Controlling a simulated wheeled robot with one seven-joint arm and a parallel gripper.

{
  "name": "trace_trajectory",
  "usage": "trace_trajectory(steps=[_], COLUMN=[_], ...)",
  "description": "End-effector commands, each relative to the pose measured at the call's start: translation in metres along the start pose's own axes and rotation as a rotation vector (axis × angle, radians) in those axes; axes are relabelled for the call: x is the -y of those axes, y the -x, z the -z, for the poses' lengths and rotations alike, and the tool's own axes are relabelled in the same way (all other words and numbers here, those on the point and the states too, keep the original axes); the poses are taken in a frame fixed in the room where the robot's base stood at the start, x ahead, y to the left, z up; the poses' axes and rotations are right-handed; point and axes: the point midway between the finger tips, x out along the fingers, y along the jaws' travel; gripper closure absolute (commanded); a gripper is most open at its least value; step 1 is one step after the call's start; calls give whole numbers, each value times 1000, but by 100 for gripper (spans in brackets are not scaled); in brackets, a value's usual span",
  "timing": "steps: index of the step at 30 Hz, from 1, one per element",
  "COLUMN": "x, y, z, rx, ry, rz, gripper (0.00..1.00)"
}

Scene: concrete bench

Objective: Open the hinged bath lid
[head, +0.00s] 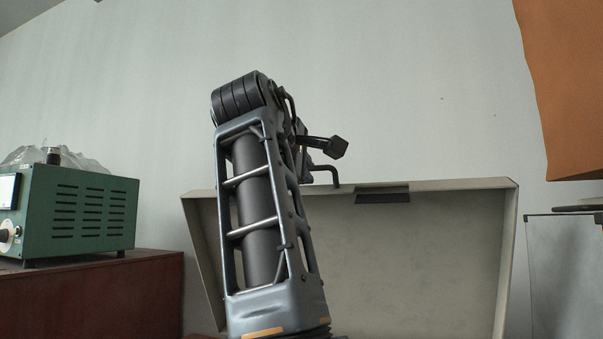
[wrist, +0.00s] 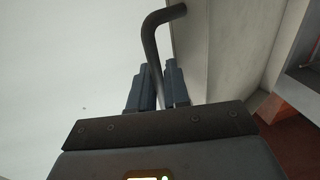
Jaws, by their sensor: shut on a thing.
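The bath lid (head: 430,255) is a wide pale grey panel with a rim. In the head view it stands raised and steeply tilted behind my arm, its inner side towards the camera. Its dark bent bar handle (head: 333,172) rises over the top edge and also shows in the wrist view (wrist: 150,40). My gripper (wrist: 156,85) is shut on the handle, which runs between the two blue-grey fingers. In the wrist view the lid (wrist: 235,50) is on the right. My arm hides the lid's left part in the head view; the hinge and the bath below are out of sight.
A green instrument box (head: 85,215) stands on a red-brown cabinet (head: 100,300) at the left. An orange panel (head: 565,90) hangs at upper right, above a grey box (head: 565,270). The pale wall (head: 400,90) is behind the lid.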

Motion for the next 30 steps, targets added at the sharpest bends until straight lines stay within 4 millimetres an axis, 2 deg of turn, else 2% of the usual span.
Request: trace_trajectory(steps=[6,7,11,20,23,30], x=[1,1,1,1,2,2], y=[0,0,0,3,13,52], z=[1,1,0,0,0,1], rx=[-1,-1,-1,-1,-1,-3], ry=[2,2,2,1,0,-1], rz=[1,1,1,0,-2,-2], gripper=[100,81,70,70,70,70])
